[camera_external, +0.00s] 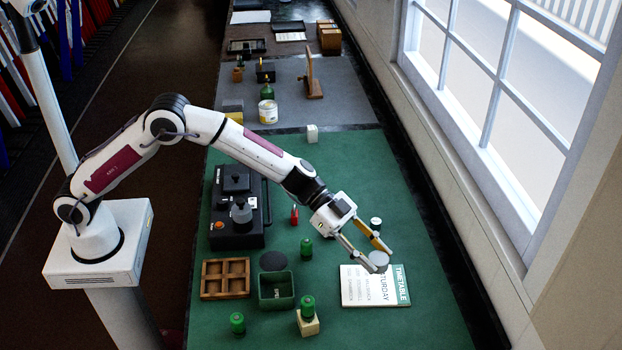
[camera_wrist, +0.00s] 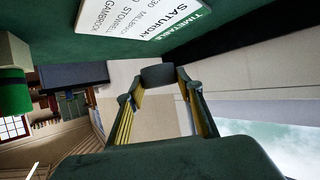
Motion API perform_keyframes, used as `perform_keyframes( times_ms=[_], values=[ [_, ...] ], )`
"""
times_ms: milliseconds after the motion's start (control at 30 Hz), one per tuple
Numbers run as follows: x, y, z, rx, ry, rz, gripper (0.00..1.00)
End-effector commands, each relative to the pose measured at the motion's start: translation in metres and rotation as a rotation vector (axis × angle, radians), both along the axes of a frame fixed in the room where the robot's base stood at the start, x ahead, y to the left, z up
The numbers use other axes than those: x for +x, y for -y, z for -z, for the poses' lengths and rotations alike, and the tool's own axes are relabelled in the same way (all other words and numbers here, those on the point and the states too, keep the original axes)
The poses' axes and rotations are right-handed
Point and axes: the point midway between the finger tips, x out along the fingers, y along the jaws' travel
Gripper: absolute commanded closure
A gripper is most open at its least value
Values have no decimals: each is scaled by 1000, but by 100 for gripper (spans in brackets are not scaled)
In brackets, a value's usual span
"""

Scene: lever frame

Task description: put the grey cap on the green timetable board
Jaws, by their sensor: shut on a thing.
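My gripper (camera_external: 378,258) is shut on the grey cap (camera_external: 379,259), a small disc held between its fingertips. In the wrist view the cap (camera_wrist: 158,76) shows dark between the two fingers, apart in the picture from the board. The timetable board (camera_external: 358,288) lies flat on the green mat, white with a green "TIMETABLE" strip along its right side. The cap overlaps the board's upper edge in the external view and looks raised over it; the exact height cannot be told. The board also shows at the top of the wrist view (camera_wrist: 135,22).
Left of the board stand a green-capped piece on a beige block (camera_external: 310,325), a green tin (camera_external: 277,303), a dark disc (camera_external: 273,260) and a wooden tray (camera_external: 225,293). A small black-topped white piece (camera_external: 376,224) stands behind the gripper. The mat (camera_external: 410,200) at the right is clear.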

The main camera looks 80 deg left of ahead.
Motion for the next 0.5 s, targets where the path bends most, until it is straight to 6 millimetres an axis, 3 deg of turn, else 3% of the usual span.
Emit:
perform_keyframes(
  times_ms=[200, 500],
  values=[
    [0, 0, 26, 0, -1, 0, 76],
    [0, 0, 30, 1, 1, 0, 76]
  ],
)
